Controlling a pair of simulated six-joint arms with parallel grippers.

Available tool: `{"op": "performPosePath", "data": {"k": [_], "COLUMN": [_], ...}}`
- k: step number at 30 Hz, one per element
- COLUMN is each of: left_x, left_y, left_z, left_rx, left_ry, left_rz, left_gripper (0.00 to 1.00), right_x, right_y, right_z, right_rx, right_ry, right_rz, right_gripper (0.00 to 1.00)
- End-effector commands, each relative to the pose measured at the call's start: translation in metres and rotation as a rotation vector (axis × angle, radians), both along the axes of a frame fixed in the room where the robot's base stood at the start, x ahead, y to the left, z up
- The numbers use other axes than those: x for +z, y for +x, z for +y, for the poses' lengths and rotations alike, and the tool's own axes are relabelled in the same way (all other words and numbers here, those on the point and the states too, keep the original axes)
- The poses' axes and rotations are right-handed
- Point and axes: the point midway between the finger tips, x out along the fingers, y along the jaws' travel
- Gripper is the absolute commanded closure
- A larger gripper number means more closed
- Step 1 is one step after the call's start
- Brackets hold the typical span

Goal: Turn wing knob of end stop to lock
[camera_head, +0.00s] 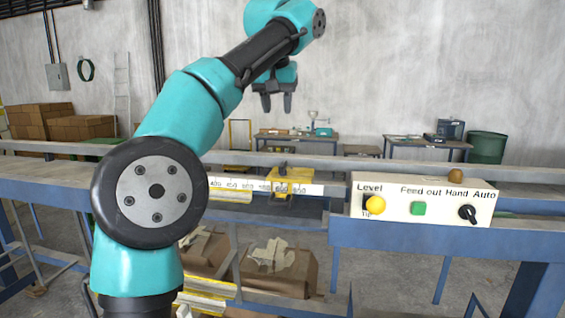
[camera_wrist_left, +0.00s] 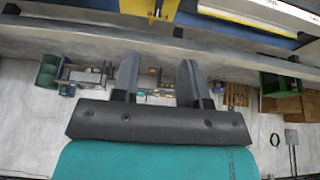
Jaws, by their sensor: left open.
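The yellow end stop (camera_head: 291,182) sits on the white scale rail (camera_head: 232,184) in the middle of the head view. A small dark part on its top, at the place of a wing knob (camera_head: 283,168), is too small to read its angle. In the left wrist view, a yellow piece (camera_wrist_left: 160,8) at the top edge appears to be the end stop, partly cut off. My left gripper (camera_head: 276,108) hangs open and empty above the end stop, clear of it. Its two dark fingers (camera_wrist_left: 155,85) stand apart in the wrist view. My right gripper is not in view.
Blue rails (camera_head: 440,240) run across. The air around the gripper is free.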

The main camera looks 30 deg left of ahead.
Motion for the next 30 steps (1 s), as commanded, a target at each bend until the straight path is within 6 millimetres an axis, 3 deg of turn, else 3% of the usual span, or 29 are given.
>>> {"op": "performPosePath", "data": {"k": [8, 14, 30], "left_x": [-0.007, -0.025, -0.107], "left_y": [0.003, 0.009, 0.041], "left_z": [0.001, 0.003, 0.015], "left_rx": [-0.001, -0.002, -0.003], "left_ry": [0.002, 0.001, 0.000], "left_rz": [0.001, 0.003, 0.002], "left_gripper": [0.60, 0.60, 0.60], "right_x": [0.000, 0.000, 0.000], "right_y": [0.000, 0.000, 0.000], "right_z": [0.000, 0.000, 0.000], "right_rx": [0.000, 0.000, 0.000], "right_ry": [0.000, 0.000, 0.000], "right_rz": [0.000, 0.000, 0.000], "right_gripper": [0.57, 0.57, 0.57]}}
